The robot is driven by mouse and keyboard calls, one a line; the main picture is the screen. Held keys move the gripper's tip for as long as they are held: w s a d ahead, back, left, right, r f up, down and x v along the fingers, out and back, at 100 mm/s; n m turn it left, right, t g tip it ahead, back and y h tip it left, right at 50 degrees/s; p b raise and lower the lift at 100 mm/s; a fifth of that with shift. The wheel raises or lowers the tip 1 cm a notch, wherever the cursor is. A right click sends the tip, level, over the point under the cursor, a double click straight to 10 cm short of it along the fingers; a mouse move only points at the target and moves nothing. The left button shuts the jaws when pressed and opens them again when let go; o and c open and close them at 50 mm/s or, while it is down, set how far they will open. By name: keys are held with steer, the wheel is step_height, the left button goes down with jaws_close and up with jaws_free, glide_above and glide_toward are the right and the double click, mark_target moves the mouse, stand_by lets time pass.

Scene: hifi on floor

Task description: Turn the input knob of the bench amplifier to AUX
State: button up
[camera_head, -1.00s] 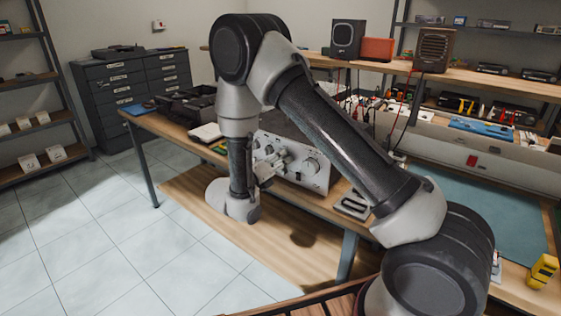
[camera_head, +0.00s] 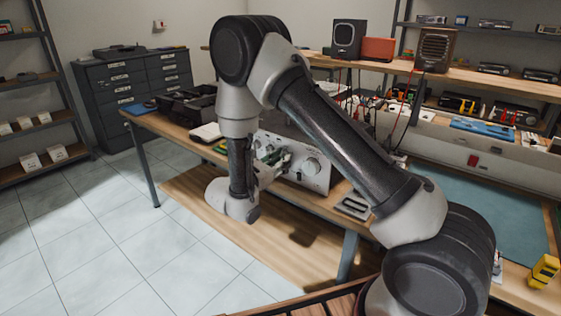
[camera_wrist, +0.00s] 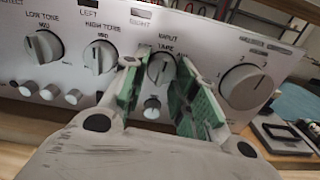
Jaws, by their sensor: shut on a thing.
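The bench amplifier (camera_head: 318,165) has a silver front panel and stands on the workbench. In the wrist view its panel (camera_wrist: 205,50) fills the upper part, tilted. The input knob (camera_wrist: 161,69), silver-faced with a dark rim, sits under the INPUT and TAPE lettering. My gripper (camera_wrist: 160,70) has green finger pads on either side of this knob and is shut on it. The right finger partly covers the lettering beside the knob, so I cannot read AUX. The knob's exact pointing is unclear. In the head view my gripper (camera_head: 279,160) is at the panel.
A large knob (camera_wrist: 246,87) is close right of my right finger. The high-tone knob (camera_wrist: 100,57) is left of my left finger, and a small knob (camera_wrist: 152,108) lies below the input knob. A grey tray (camera_head: 353,206) lies on the bench right of the amplifier.

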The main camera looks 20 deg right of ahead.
steer(key=m, duration=0.4)
steer(key=shift+w+a+m, duration=0.1)
steer(key=shift+m, duration=0.2)
steer(key=m, duration=0.4)
steer(key=shift+m, duration=0.3)
steer(key=o, duration=0.7)
steer(key=shift+r, duration=0.1)
steer(key=shift+a, duration=0.1)
steer(key=v, duration=1.2)
